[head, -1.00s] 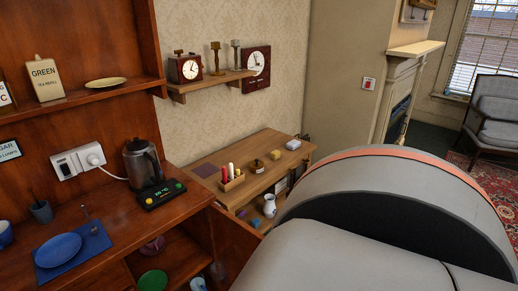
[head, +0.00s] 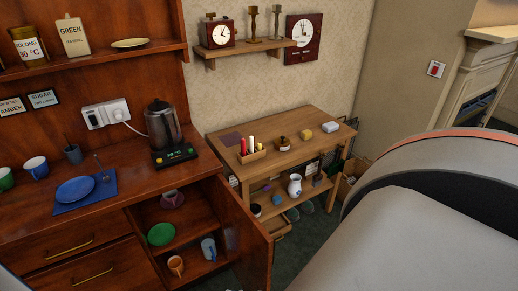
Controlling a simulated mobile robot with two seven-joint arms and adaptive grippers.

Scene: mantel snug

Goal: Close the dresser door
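The dresser (head: 90,225) is dark reddish wood and fills the left of the head view. Its door (head: 248,240) stands wide open, swung out to the right of the cupboard. Inside the open cupboard are a green plate or bowl (head: 161,234), a dark red cup (head: 172,199) on the upper shelf, an orange-brown mug (head: 176,265) and a pale blue mug (head: 208,248) lower down. A large grey part of my own body covers the lower right. Neither of my grippers is in view.
A kettle (head: 162,124) and a blue plate (head: 75,190) on a blue mat stand on the dresser top. A wooden side table (head: 310,145) with small items stands right of the door. Dark floor shows between door and table.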

